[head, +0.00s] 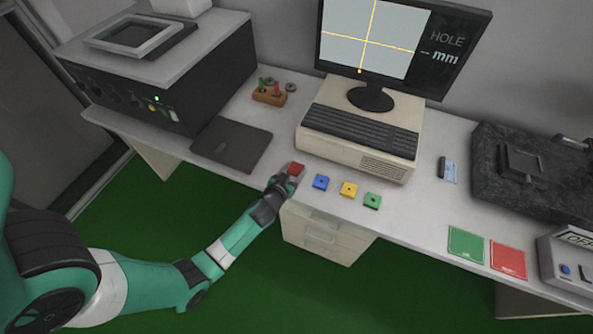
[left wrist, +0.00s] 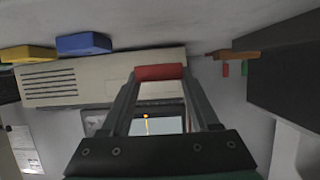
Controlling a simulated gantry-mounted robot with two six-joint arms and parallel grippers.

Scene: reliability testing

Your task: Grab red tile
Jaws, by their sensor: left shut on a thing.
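The red tile (head: 296,168) is at the fingertips of my left gripper (head: 284,183), near the front edge of the table in the head view. In the left wrist view the red tile (left wrist: 160,72) spans between the two fingers of the left gripper (left wrist: 163,78), which is shut on it. Whether the tile touches the table is not clear. My right gripper is not in view.
Blue (head: 321,182), yellow (head: 348,189) and green (head: 372,201) tiles lie in a row to the right. A computer (head: 358,140) stands behind them. A dark flat pad (head: 231,145) lies left. Green (head: 466,243) and red (head: 508,258) cards lie far right.

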